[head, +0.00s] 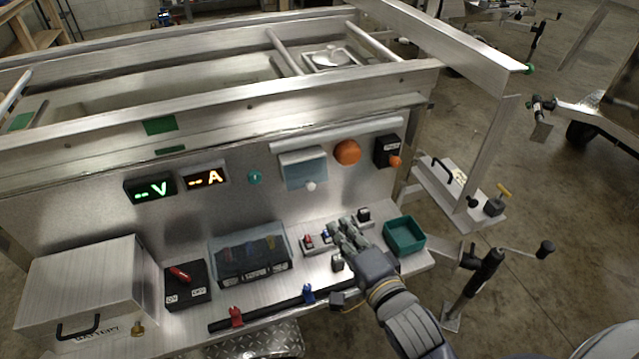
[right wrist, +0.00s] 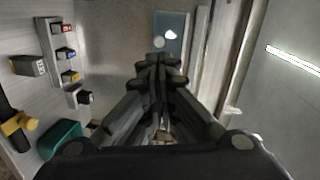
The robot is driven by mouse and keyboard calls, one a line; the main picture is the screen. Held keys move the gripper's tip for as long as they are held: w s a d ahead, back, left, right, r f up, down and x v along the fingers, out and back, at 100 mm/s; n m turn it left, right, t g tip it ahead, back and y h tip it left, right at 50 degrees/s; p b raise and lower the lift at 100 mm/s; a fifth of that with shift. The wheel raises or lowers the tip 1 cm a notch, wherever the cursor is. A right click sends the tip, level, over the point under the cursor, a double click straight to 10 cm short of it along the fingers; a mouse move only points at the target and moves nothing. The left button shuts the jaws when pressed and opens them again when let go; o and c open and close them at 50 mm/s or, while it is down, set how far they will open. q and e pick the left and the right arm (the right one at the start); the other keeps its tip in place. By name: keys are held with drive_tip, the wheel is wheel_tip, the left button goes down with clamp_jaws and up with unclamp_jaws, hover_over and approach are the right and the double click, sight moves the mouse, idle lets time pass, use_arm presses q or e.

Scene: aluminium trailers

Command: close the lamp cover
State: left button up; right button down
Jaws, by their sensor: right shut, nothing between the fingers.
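A pale blue, see-through cover panel (head: 303,172) with a white knob (head: 310,186) is on the upright metal panel. I take it to be the lamp cover; I cannot tell how far its lower edge stands off the panel. In the right wrist view the blue panel (right wrist: 163,24) shows at the top, beyond the fingertips. A round orange lamp (head: 346,151) is right of it. My right gripper (head: 346,230) is shut and empty, over the shelf below the cover and apart from it. It also shows in the right wrist view (right wrist: 160,62). My left gripper is out of view.
Below are a teal bin (head: 405,236), a switch block (head: 310,242), a clear fuse box (head: 249,256), a red-handled switch (head: 186,284) and a battery box (head: 85,285). A black switch box (head: 387,151) is right of the lamp. Space before the cover looks clear.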

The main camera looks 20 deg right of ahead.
drive_tip(key=m, duration=0.2)
drive_tip(key=p, duration=0.3)
approach(313, 181)
drive_tip(key=w, duration=0.3)
drive_tip(key=shift+w+a+f+g+h, duration=0.15)
drive_tip(key=shift+w+a+g+h, duration=0.15)
drive_tip(key=shift+w, duration=0.25)
drive_tip(key=t+b, duration=0.1)
drive_tip(key=b, duration=0.3)
drive_tip(key=w+f+t+b, duration=0.1)
drive_tip(key=b, duration=0.4)
drive_tip(key=w+f+t+b, duration=0.1)
drive_tip(key=t+b, duration=0.1)
drive_tip(key=b, duration=0.2)
drive_tip(key=shift+f, duration=0.25)
